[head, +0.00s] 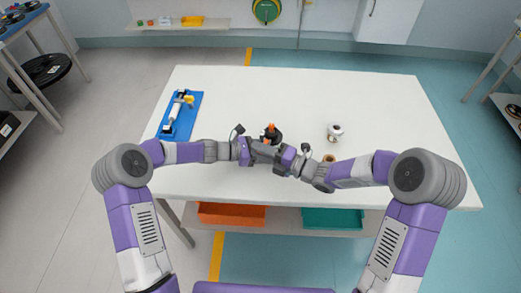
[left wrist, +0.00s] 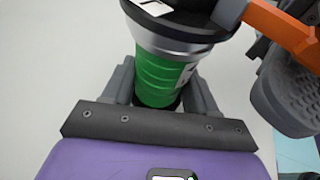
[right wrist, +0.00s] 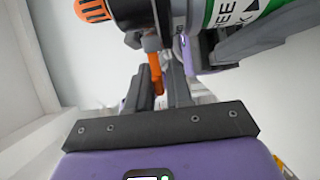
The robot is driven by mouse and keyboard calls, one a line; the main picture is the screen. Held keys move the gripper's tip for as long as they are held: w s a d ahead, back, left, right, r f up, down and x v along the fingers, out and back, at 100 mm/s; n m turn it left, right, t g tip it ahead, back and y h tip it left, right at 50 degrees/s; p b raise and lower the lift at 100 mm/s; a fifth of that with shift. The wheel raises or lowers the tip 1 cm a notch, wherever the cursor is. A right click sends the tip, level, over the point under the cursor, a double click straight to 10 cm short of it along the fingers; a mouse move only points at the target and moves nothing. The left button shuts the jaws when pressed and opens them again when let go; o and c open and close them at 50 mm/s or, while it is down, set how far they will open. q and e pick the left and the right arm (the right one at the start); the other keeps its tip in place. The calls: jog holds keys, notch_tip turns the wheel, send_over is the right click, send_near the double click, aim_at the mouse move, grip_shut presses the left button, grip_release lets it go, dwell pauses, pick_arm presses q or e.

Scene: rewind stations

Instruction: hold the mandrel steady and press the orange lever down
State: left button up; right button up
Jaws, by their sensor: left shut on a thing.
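The mandrel unit shows in the head view as a dark upright piece with an orange top (head: 271,128), mostly hidden behind my grippers. In the left wrist view its green body (left wrist: 160,75), below a silver collar, is between the fingers of my left gripper (left wrist: 162,90), shut on it. The orange lever (left wrist: 283,24) sticks out at upper right there. In the right wrist view the lever (right wrist: 154,65) hangs at the fingers of my right gripper (right wrist: 162,80).
A blue tray (head: 168,131) with a white and yellow tool lies at the table's left. A small white round device (head: 335,131) and a small brown item (head: 329,158) are right of my grippers. The white table (head: 300,90) is clear at the back. Orange (head: 231,214) and teal (head: 332,218) bins sit below.

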jog(key=v, duration=1.2)
pick_arm(q)
jog(key=o, duration=0.9)
